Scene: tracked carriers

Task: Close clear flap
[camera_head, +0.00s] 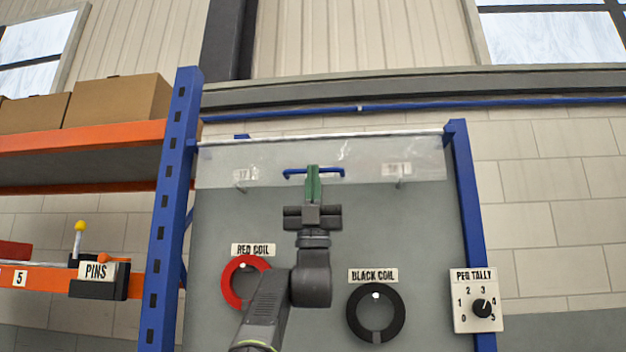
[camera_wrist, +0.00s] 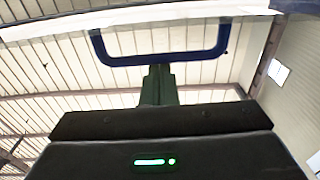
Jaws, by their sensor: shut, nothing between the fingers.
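The clear flap (camera_head: 240,165) hangs from a rail across the top of the grey board and looks raised toward me. Its blue handle (camera_head: 295,172) is at the middle of its lower part; the handle shows as a U-shaped bar in the wrist view (camera_wrist: 160,59). My gripper (camera_head: 313,170) points up in front of the board, its green fingers shut with nothing between them. The fingertips overlap the handle in the head view and lie just below the bar's middle in the wrist view (camera_wrist: 159,70). I cannot tell whether they touch.
A red coil (camera_head: 231,284) and a black coil (camera_head: 354,313) hang on the board (camera_head: 400,235) below. A peg tally dial (camera_head: 481,308) is at the right. Blue posts (camera_head: 463,200) flank the board. An orange shelf (camera_head: 85,137) with boxes stands left.

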